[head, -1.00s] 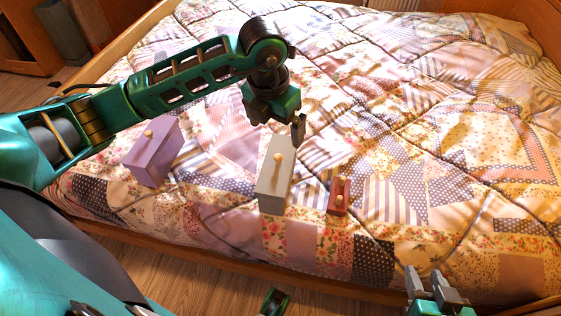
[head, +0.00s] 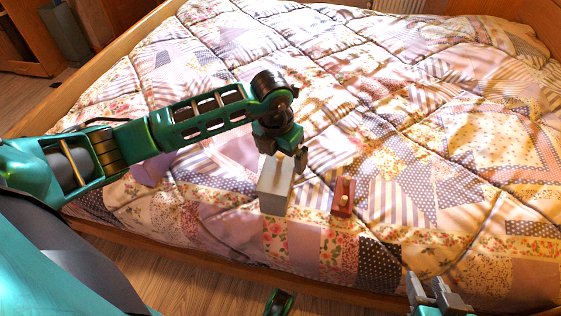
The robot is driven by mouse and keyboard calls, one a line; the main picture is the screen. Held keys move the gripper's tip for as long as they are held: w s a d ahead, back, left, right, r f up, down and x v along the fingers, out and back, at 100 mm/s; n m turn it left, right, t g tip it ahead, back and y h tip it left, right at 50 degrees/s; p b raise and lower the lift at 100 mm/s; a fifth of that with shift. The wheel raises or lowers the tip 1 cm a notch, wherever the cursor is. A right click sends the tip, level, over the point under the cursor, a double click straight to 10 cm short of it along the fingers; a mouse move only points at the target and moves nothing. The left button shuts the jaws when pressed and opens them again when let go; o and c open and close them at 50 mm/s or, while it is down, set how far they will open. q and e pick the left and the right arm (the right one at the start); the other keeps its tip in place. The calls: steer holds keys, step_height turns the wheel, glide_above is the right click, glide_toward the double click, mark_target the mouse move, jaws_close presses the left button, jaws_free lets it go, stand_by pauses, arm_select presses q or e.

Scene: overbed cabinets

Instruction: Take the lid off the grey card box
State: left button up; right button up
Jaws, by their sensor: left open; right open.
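The grey card box (head: 275,190) sits on the patchwork bed near its front edge, with its lid seemingly on. Its far end and the knob on its top are hidden by my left gripper (head: 301,160), or too unclear to tell. That gripper is open and points down at the far right end of the box. I cannot tell whether it touches the box. My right gripper (head: 436,290) is open and empty at the bottom right, in front of the bed and well away from the box.
A small red box (head: 342,196) with knobs stands just right of the grey box. A purple box (head: 152,171) on the left is mostly covered by my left arm. The quilt (head: 430,110) behind and to the right is clear. A wooden bed rail (head: 230,262) runs along the front.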

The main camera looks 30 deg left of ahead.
arm_select(q)
steer(key=shift+s, duration=0.1)
steer(key=c, duration=1.4)
